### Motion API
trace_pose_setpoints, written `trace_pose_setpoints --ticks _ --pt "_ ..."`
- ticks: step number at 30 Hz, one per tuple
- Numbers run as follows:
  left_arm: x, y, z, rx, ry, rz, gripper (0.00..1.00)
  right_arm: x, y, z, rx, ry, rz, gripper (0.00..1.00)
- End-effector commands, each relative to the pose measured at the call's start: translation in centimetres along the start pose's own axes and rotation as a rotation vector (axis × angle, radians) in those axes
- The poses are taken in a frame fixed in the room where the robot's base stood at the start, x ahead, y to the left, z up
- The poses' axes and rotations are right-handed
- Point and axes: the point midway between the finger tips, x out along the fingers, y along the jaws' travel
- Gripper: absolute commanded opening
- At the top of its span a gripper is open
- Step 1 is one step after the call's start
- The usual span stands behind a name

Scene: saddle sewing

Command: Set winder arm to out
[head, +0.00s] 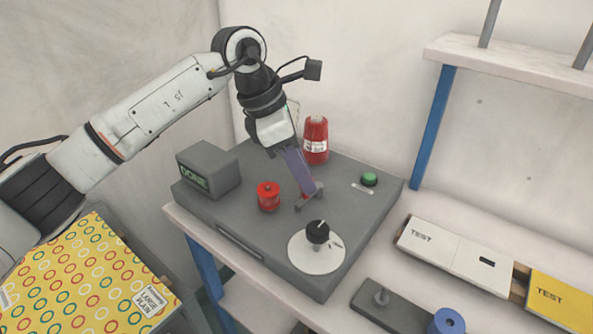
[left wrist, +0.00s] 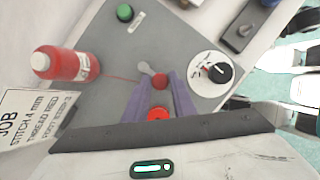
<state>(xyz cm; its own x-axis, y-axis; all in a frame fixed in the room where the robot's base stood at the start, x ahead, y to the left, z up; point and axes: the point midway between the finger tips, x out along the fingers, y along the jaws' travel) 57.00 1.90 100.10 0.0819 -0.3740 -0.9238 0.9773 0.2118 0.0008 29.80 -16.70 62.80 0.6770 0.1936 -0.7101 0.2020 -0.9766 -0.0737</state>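The winder arm (head: 312,197) is a short grey lever on top of the grey machine, partly hidden by my left gripper (head: 308,188). My left gripper's two purple fingers (left wrist: 160,78) point down there, apart, one on each side of that red part. I cannot tell whether either finger touches the lever. My right gripper is not in view.
The grey machine (head: 250,238) also carries a DONE box (head: 208,170), a red thread bottle (head: 316,142), a green button (head: 369,179) and a black knob (head: 317,232) on a white dial. TEST panels (head: 456,256) lie at the right, a patterned LARGE PLAIN sheet (head: 85,275) at the left.

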Motion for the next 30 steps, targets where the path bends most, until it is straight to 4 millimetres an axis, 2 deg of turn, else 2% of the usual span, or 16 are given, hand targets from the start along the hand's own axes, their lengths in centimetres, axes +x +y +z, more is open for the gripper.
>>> trace_pose_setpoints --ticks 1,3,11,14,17,24,30 --pt "0.0 0.0 0.0 0.001 -0.001 0.0 0.33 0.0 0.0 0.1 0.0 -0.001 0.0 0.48" --pt "-0.1 0.0 -0.1 -0.001 -0.001 0.0 0.39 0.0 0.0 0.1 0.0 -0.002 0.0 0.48" --pt "-0.1 0.0 -0.1 0.0 -0.001 0.0 0.39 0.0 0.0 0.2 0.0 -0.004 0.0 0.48" --pt "-0.8 0.0 -0.1 0.0 -0.001 0.001 0.39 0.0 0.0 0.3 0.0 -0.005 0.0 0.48" --pt "-2.3 0.1 -0.1 0.0 -0.002 0.004 0.39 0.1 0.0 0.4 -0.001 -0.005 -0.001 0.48" --pt "-7.1 0.1 -0.1 -0.001 -0.002 0.004 0.39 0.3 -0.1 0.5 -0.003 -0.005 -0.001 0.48" --pt "-9.7 0.0 -0.1 0.0 -0.002 0.001 0.39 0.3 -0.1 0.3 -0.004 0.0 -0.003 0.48"
